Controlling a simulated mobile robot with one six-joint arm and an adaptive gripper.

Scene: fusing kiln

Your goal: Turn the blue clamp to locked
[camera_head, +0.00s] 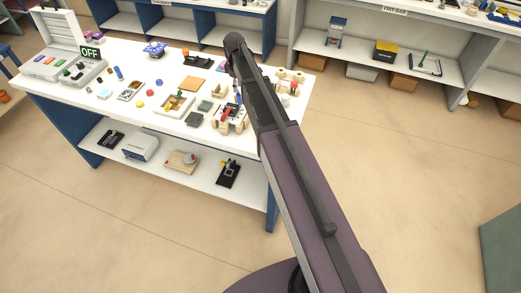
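A beige fixture (217,121) with red and dark parts stands near the right end of the white table, close to my arm. A small blue upright part (238,98) shows at its back right, beside my arm. It may be the blue clamp, but it is too small to tell its kind or whether it is locked. My arm crosses the picture from the bottom to the table's back edge and covers part of the table next to the fixture. My gripper cannot be made out; I cannot tell its place or its state.
Shelving (350,58) stands behind. The floor at right is open.

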